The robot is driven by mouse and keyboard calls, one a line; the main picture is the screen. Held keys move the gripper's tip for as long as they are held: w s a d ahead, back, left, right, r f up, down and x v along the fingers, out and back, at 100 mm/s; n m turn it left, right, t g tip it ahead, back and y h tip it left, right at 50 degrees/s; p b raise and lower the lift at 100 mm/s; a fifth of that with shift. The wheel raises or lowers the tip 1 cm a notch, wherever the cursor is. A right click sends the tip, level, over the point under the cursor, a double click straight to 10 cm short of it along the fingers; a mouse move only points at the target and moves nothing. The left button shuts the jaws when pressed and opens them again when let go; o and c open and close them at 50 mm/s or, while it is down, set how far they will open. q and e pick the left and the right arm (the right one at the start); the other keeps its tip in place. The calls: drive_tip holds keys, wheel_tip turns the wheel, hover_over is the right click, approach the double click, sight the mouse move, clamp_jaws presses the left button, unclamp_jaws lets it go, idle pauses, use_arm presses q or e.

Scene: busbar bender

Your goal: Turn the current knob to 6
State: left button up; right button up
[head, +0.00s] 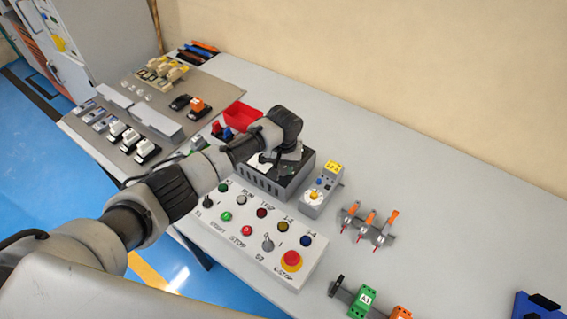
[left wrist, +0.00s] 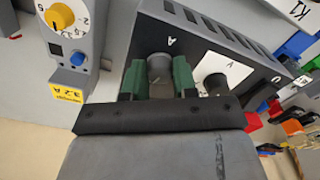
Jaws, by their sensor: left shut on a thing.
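My left gripper (left wrist: 159,84) has its two green fingers on either side of a grey round knob (left wrist: 160,66) and is shut on it. The knob stands on the face of a dark box, beside a printed letter A. A second dark knob (left wrist: 215,82) with a white label stands to its right, clear of the fingers. In the head view, the dark slotted box (head: 262,182) is on the table under my left gripper, which hides part of its top. I cannot read a scale or pointer for the held knob. My right gripper is not in view.
A grey relay (head: 318,197) with a yellow dial knob (left wrist: 60,16) and a yellow label stands close beside the box. A white button panel (head: 268,263) lies in front. A red bin (head: 240,114) is behind.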

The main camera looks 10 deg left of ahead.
sight(284, 168)
use_arm(q)
drive_tip(key=m+p, duration=0.1)
drive_tip(key=m, duration=0.3)
drive_tip(key=shift+r, duration=0.1)
drive_tip(key=shift+m, duration=2.1)
drive_tip(key=o, duration=0.9)
wheel_tip(284, 168, up, 11)
drive_tip(key=shift+f+b, duration=0.15)
drive_tip(key=shift+b, duration=0.3)
